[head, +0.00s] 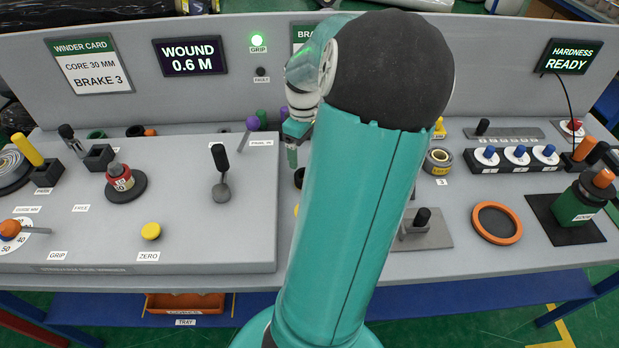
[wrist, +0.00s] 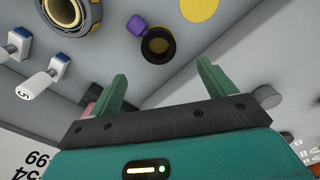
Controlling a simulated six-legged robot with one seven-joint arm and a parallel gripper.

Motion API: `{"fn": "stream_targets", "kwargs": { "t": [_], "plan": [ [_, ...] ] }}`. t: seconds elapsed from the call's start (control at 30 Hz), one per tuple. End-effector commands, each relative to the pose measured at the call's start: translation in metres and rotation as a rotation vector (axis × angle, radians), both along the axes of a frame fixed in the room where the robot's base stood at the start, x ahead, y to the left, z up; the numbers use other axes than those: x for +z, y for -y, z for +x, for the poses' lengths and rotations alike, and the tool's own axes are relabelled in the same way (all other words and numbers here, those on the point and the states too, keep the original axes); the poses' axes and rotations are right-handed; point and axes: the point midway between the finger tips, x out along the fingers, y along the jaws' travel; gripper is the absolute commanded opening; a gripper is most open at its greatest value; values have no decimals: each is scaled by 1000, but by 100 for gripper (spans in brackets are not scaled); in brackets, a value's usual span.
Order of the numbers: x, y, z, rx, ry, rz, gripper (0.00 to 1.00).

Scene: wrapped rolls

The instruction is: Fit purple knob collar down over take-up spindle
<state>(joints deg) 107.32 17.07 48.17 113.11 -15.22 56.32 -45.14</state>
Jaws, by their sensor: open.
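In the wrist view, a black ring (wrist: 158,46) with a dull yellow-brown inside has a purple knob (wrist: 137,26) at its side; this looks like the knob collar. In the head view only a sliver of a dark ring (head: 299,178) shows beside my arm. My gripper (wrist: 161,72) is open and empty, its two green fingers spread below the ring in the picture and apart from it. It also shows in the head view (head: 291,152), partly hidden by my arm. I cannot make out the take-up spindle for sure.
A purple-topped lever (head: 253,122) stands at the back of the raised grey panel (head: 100,235). My arm hides the bench's middle.

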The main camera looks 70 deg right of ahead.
Motion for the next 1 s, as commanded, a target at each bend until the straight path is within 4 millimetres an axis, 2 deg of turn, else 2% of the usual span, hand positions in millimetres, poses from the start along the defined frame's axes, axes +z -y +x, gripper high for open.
{"fn": "stream_targets", "kwargs": {
  "t": [0.1,0.2,0.47,0.7,1.0],
  "plan": [
    [-25,-1,0,1,2,5,83],
    [-40,0,0,0,0,3,83],
    [-61,0,-2,0,1,2,83],
    [-95,1,-5,0,1,2,83],
    [-101,2,-5,-1,1,-2,83]
  ]
}}
